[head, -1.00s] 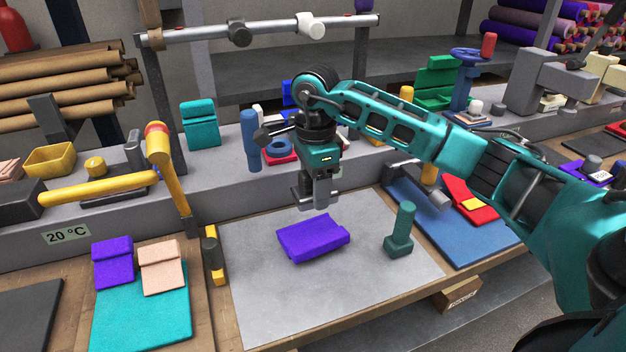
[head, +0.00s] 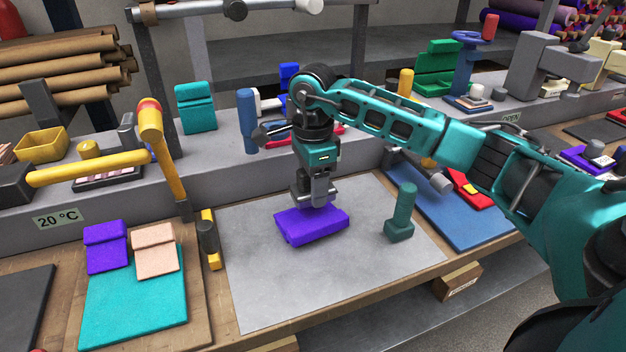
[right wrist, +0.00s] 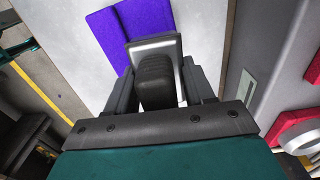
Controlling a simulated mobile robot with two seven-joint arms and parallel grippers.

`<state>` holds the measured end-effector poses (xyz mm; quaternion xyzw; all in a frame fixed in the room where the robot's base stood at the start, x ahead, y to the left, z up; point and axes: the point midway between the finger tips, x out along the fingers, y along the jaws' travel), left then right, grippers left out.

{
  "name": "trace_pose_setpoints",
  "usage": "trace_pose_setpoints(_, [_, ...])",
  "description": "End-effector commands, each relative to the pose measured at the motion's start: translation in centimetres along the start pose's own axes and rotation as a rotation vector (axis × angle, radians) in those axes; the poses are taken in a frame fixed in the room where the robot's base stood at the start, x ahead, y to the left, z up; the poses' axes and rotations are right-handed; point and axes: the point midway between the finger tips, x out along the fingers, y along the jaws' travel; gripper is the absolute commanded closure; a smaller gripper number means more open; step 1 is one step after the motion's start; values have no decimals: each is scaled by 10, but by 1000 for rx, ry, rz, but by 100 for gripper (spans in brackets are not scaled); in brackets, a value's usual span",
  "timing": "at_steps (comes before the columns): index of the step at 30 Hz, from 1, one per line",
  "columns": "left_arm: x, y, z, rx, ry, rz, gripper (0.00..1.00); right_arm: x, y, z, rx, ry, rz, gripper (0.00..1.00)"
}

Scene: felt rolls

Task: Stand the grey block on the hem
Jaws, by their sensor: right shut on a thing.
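A purple felt piece (head: 312,226) with a raised, folded-looking part lies on the grey sheet (head: 265,285). It also shows at the top of the right wrist view (right wrist: 118,32). My right gripper (head: 317,190) is shut on a small grey block (right wrist: 170,43) and holds it at the felt's far edge, seen from the head. The block's lower end meets the purple felt in the picture; I cannot tell whether it touches. The fingers hide part of the block. My left gripper is not in view.
A dark green weight-like block (head: 400,215) stands on the sheet to the right of the felt. A yellow and black tool (head: 210,240) lies at the sheet's left edge. A yellow mallet (head: 160,145) stands behind it. The sheet's front is clear.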

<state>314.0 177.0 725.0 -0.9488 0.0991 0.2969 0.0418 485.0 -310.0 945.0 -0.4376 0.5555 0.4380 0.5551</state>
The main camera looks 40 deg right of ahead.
Motion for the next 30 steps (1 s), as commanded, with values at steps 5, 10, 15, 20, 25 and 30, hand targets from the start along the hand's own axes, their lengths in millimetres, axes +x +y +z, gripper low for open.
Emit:
trace_pose_setpoints(5, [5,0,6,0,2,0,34,10,-1,0,1,-1,-3,90])
trace_pose_setpoints(10, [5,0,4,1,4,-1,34,9,-1,0,1,-1,-3,90])
trace_pose_setpoints(15, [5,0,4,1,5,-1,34,9,-1,0,1,-1,-3,90])
trace_pose_setpoints(20, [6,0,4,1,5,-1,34,10,-1,0,1,-1,-3,90])
trace_pose_setpoints(25, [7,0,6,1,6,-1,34,13,-1,0,1,-1,-3,90])
trace_pose_setpoints(30, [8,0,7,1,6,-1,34,15,-1,0,1,-1,-3,90])
